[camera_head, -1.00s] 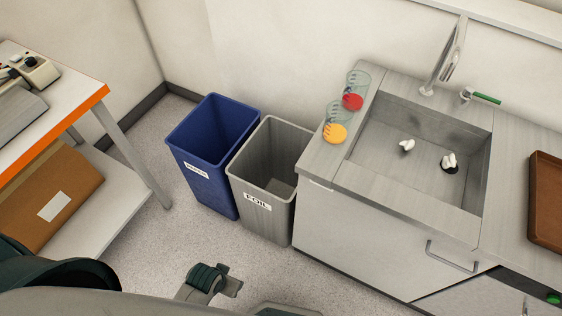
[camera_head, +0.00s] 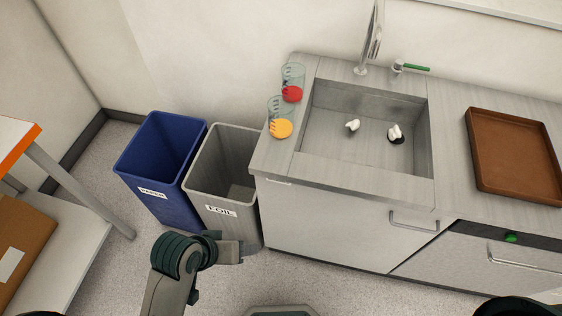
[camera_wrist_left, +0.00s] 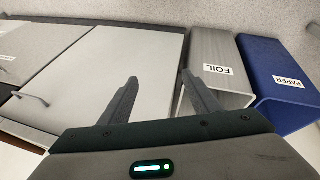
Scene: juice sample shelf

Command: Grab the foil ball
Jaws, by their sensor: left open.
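I cannot make out a clear foil ball. Two small whitish crumpled lumps lie in the sink (camera_head: 330,158) in the head view: one near the middle (camera_head: 352,125), the other (camera_head: 395,131) at the dark drain. I cannot tell whether either is foil. My left gripper (camera_head: 232,250) is low in front of the grey bin and cabinet, well away from the lumps. In the left wrist view its two fingers (camera_wrist_left: 160,97) are apart with nothing between them. My right gripper is not in view.
A grey bin labelled FOIL (camera_head: 220,211) and a blue bin labelled PAPER (camera_head: 165,205) stand left of the sink cabinet. Two glasses, with red juice (camera_head: 292,94) and orange juice (camera_head: 281,128), stand on the counter left of the basin. A brown tray (camera_head: 512,198) is at right.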

